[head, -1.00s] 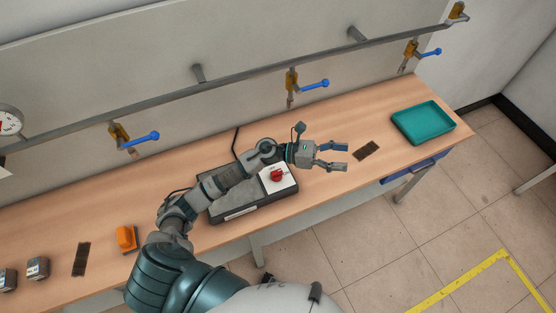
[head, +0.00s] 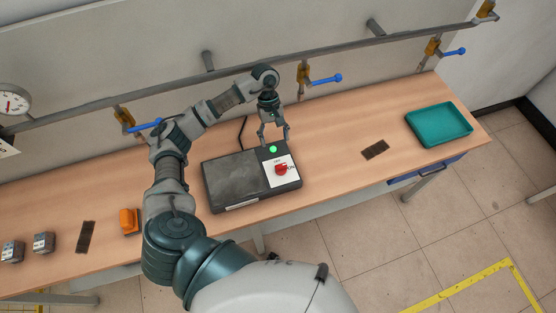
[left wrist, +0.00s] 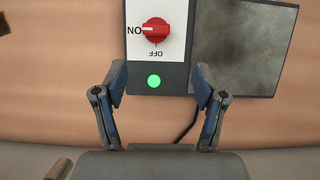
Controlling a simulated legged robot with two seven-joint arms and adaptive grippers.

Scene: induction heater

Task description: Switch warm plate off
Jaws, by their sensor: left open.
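The warm plate (head: 232,182) is a dark flat box on the bench with a grey heating surface (left wrist: 240,45) on one side. Its white panel carries a red knob (head: 281,169), also in the left wrist view (left wrist: 156,31), where its white mark points at ON. OFF is printed on the panel's lamp side. A green lamp (head: 273,149) is lit, and shows in the left wrist view (left wrist: 154,82). My left gripper (head: 274,141) points down by the lamp end of the plate, open and empty. The knob lies beyond its fingertips. My right gripper is not in view.
A wall pipe with blue-handled taps (head: 325,80) runs behind the bench. A teal tray (head: 439,125) and a dark mat (head: 375,149) lie to the right. An orange object (head: 129,221) and small grey boxes (head: 43,243) are at left. Bench right of the plate is mostly clear.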

